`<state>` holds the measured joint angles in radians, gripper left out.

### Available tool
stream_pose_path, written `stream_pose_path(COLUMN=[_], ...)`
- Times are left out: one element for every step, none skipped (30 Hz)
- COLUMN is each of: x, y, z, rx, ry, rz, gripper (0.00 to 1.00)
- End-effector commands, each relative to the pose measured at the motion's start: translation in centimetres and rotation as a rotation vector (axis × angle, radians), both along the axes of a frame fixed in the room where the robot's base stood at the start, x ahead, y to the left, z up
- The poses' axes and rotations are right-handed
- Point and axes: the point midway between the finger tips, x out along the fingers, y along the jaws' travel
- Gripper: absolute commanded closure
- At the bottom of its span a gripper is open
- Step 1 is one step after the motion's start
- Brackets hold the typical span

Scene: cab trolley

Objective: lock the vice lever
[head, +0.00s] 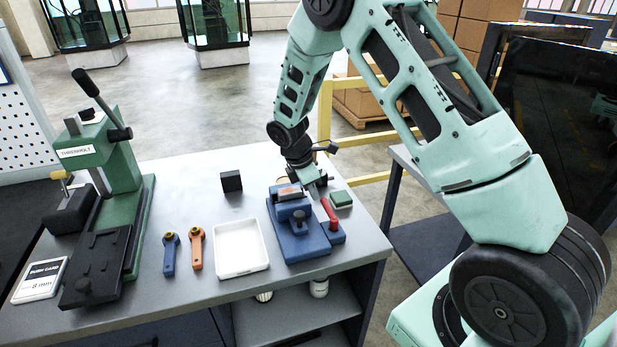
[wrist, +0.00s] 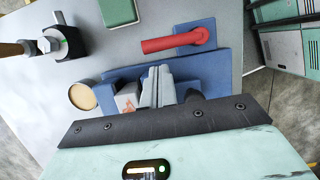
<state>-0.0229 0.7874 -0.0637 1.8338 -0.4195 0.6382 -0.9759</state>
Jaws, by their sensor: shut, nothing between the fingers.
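The blue vice (head: 292,240) stands on the grey bench, right of the white tray. A light block (head: 289,192) sits at its jaws and shows in the wrist view (wrist: 127,97). The red lever (head: 327,209) is on the vice's right side. In the wrist view the red lever (wrist: 170,44) lies nearly level, its pivot at the right on a blue plate and its free end to the left. My gripper (head: 316,194) is over the vice beside the lever. In the wrist view its grey fingers (wrist: 158,80) are together and empty, apart from the lever in the picture.
A white tray (head: 240,270), an orange-handled tool (head: 196,248), a blue-handled tool (head: 171,254) and a black cube (head: 231,181) lie left of the vice. A green press (head: 120,180) stands further left. A green block (head: 341,199) lies behind the lever.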

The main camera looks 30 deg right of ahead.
Motion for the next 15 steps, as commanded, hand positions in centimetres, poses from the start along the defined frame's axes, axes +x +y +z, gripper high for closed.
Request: stream_pose_path(x=[-0.1, -0.2, -0.2, -0.2, -0.2, -0.2, -0.2, -0.2, -0.3, -0.3, -0.3, -0.3, -0.3, -0.3, -0.3], y=[-0.2, -0.4, -0.5, -0.6, -0.7, -0.8, -0.9, -0.9, -1.0, -1.0, -1.0, -1.0, -1.0, -1.0, -1.0], z=[-0.6, -1.1, -1.6, -1.9, -2.2, -2.6, -2.8, -3.0, -3.2, -3.3, -3.4, -3.4, -3.4, -3.4, -3.4], rx=[0.0, 0.0, 0.0, 0.0, 0.0, -0.001, -0.001, 0.0, 0.0, 0.0, 0.0, 0.0, 0.0, 0.0, 0.0], ry=[0.003, 0.004, 0.003, 0.002, 0.002, 0.001, 0.0, 0.0, 0.0, 0.0, 0.0, -0.001, -0.001, -0.001, -0.001], rz=[0.0, 0.0, -0.001, -0.001, -0.001, 0.0, 0.0, 0.0, 0.0, 0.0, 0.0, 0.0, 0.0, 0.0, 0.0], gripper=[1.0, 1.0, 1.0, 1.0, 1.0, 1.0, 1.0, 1.0, 1.0, 1.0, 1.0, 1.0, 1.0, 1.0, 1.0])
